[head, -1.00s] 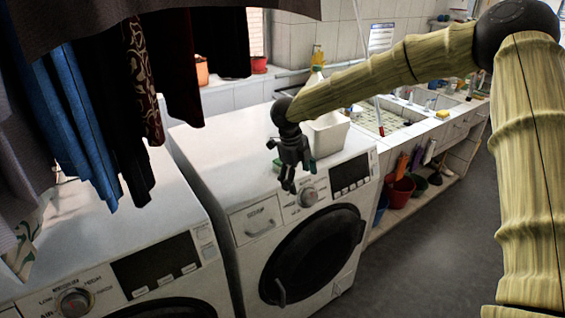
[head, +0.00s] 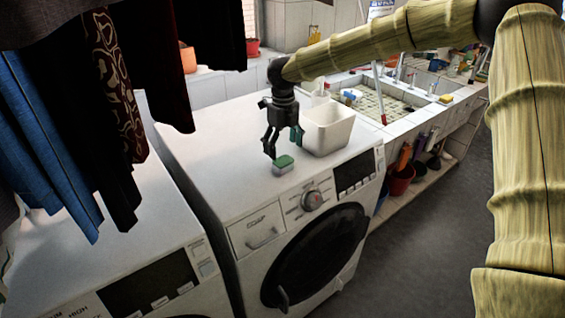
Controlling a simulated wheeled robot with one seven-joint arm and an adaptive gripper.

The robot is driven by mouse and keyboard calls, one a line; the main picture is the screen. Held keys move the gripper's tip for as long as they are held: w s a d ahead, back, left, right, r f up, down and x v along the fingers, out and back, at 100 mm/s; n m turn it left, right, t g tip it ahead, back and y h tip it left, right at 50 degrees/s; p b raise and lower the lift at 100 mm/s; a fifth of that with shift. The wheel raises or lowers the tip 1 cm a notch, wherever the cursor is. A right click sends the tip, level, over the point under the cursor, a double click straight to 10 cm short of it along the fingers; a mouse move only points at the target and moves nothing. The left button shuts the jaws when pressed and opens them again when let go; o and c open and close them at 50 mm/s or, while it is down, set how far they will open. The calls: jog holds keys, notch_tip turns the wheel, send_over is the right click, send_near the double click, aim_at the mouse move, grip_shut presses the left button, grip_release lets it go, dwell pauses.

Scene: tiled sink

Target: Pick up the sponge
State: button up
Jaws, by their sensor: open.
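A small sponge (head: 284,165), green on top and pale below, lies on the white top of the washing machine (head: 215,165), near its front edge. My gripper (head: 281,152) points down just above and behind the sponge. Its dark fingers are spread open with nothing between them. One finger is close to the left end of the sponge; I cannot tell whether it touches.
A white open tub (head: 327,130) stands right of my gripper, very near it. A second washing machine (head: 110,245) is at the left, under hanging clothes (head: 110,80). A tiled sink (head: 375,100) lies behind to the right. The machine top left of the sponge is clear.

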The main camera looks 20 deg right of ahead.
aim_at(283, 160)
jog(key=shift+w+f, duration=0.1)
jog(key=shift+f, duration=0.6)
jog(key=shift+f+p, duration=0.55)
jog(key=shift+p, duration=0.05)
notch_tip(283, 160, down, 4)
jog(key=shift+f+p, duration=0.1)
jog(key=shift+p, duration=0.6)
jog(key=c, duration=0.9)
